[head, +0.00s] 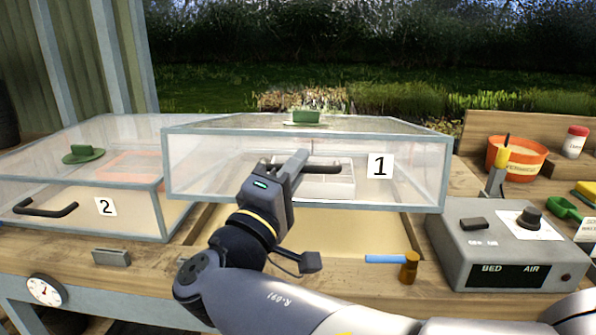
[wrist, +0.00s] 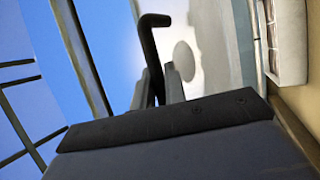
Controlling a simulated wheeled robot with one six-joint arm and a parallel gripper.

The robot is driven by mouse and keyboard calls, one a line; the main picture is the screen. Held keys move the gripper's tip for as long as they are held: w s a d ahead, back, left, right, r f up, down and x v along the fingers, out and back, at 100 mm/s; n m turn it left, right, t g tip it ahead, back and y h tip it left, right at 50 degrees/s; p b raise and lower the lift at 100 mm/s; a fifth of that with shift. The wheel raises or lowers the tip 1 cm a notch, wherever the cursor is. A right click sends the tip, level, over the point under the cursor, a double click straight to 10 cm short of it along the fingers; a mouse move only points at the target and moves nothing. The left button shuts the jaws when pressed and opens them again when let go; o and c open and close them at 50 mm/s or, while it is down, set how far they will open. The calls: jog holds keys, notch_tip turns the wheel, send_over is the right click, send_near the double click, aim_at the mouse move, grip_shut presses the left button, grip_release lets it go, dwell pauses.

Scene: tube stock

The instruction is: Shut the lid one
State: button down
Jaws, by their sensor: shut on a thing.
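Lid one (head: 230,175) is a clear box-like cover with a grey frame and a white label "1" (head: 380,165). In the head view its front edge is raised above the sandy bed (head: 350,228), with an open gap under it. My gripper (head: 300,160) is at the front face, shut on the lid's black bar handle (head: 325,170). In the wrist view the handle (wrist: 150,45) passes between the two fingers (wrist: 157,88). A white divided tray (head: 328,182) shows through the clear front; part of it is hidden by my gripper.
Lid two (head: 120,180) is down at the left, with its own handle (head: 45,209). A green vent knob (head: 306,118) tops lid one. A grey control box (head: 505,240) stands at the right. A small hammer (head: 408,267) lies on the front ledge. An orange pot (head: 515,158) stands behind.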

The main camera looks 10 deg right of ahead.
aim_at(296, 203)
jog(key=shift+m+h, duration=0.4)
jog(key=shift+s+a+f+b, duration=0.1)
jog(key=shift+s+f+b, duration=0.1)
jog(key=shift+f+b, duration=0.65)
jog(key=shift+s+a+f+b, duration=0.1)
jog(key=shift+s+f+b, duration=0.15)
jog(key=shift+f+b, duration=0.65)
jog(key=shift+s+a+f+b, duration=0.1)
jog(key=shift+s+f+b, duration=0.1)
jog(key=shift+f+b, duration=0.65)
jog(key=c, duration=1.7)
grip_release()
jog(key=shift+c, duration=0.2)
jog(key=v, duration=1.1)
jog(key=shift+d+p, duration=0.2)
jog(key=shift+p, duration=0.25)
jog(key=shift+f, duration=0.1)
jog(key=shift+c, duration=0.3)
